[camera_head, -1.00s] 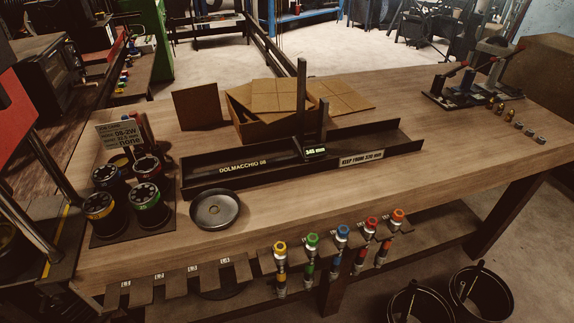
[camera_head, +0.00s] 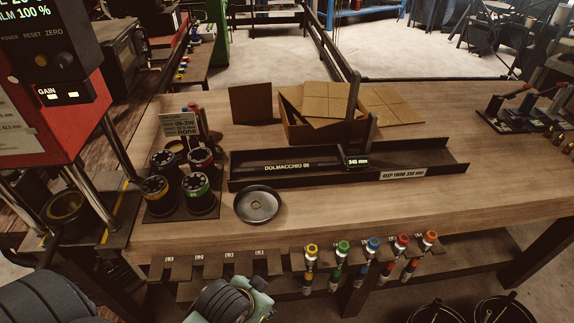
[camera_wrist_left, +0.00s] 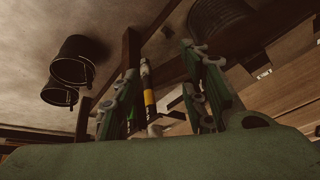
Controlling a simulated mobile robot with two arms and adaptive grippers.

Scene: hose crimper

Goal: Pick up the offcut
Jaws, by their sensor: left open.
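A dark hose piece (camera_head: 262,167) marked DOLMACCHIO 08 lies along the left part of a long black trough (camera_head: 425,160) on the bench. I cannot tell whether it is the offcut; no other loose piece of hose stands out. In the head view, a green and black part of my arm shows at the bottom, below the bench's front edge; its fingers cannot be made out. In the left wrist view, my left gripper (camera_wrist_left: 161,75) has its green fingers apart, with nothing held. Hoses with coloured bands (camera_wrist_left: 148,90) show beyond the fingers. My right gripper is out of view.
A round metal dish (camera_head: 257,205) sits in front of the trough. Dark coloured-ring cylinders (camera_head: 202,192) stand left of it, beside a red machine (camera_head: 45,110). A cardboard box (camera_head: 300,130) is behind the trough. Several banded hoses (camera_head: 372,255) hang at the front edge.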

